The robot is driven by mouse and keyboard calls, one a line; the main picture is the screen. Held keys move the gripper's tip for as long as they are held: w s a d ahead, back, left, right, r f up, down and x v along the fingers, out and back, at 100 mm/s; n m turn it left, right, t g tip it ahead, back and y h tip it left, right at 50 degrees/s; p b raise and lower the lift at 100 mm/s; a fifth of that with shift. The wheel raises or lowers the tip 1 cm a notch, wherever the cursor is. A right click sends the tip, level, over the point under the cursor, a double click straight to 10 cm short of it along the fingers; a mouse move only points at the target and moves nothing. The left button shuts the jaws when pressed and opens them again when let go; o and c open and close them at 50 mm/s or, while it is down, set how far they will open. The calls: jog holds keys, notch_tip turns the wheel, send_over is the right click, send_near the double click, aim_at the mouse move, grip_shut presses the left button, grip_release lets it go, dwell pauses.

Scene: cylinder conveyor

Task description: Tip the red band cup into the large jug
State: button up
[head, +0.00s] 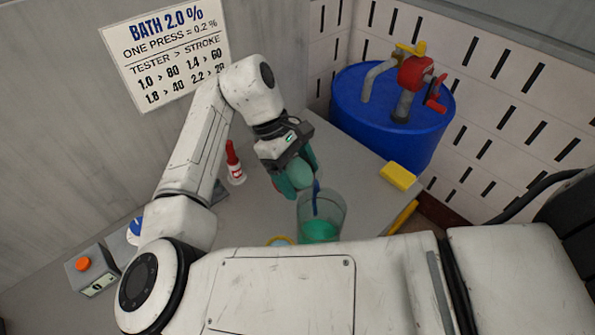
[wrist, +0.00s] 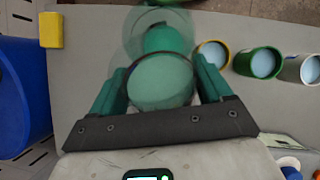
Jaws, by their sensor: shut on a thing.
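My gripper (head: 296,178) has teal fingers and is shut on a rounded, greenish cup (head: 302,173), which also shows between the fingers in the wrist view (wrist: 160,82). The cup is held tilted at the rim of the large jug; no red band shows on it, so I cannot confirm its colour. The large clear jug (head: 335,205) stands on the bench with green liquid low inside; in the wrist view it is just beyond the cup (wrist: 132,40). A thin blue streak runs from the cup into the jug; I cannot tell if it is liquid.
Yellow-banded (wrist: 213,54), green-banded (wrist: 258,63) and whitish (wrist: 309,69) cups stand right of the jug in the wrist view. A yellow block (head: 397,176), blue drum (head: 375,125), red-topped bottle (head: 235,165) and orange-button box (head: 90,270) stand around. Bare bench lies between jug and block.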

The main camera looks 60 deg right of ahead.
jog(key=shift+r+t, duration=0.3)
jog(key=shift+t, duration=0.3)
jog(key=shift+s+t, duration=0.1)
jog(key=shift+t, duration=0.2)
jog(key=f+t, duration=0.1)
jog(key=t, duration=0.1)
jog(key=f+t, duration=0.1)
jog(key=t, duration=0.1)
jog(key=shift+s+f+t+b, duration=0.1)
jog(key=shift+s+t+b, duration=0.2)
jog(key=shift+s+b, duration=0.1)
jog(key=shift+s+r+t, duration=0.2)
jog(key=shift+r+t, duration=0.1)
jog(key=shift+t, duration=0.2)
jog(key=shift+s+r+t+b, duration=0.2)
jog(key=shift+s+t+b, duration=0.05)
jog(key=shift+t, duration=0.4)
jog(key=shift+s+r+t+b, duration=0.15)
jog(key=shift+s+t+b, duration=0.05)
jog(key=shift+t, duration=0.45)
jog(key=shift+w+r+p, duration=0.1)
jog(key=shift+r+p, duration=0.05)
jog(key=shift+p, duration=0.2)
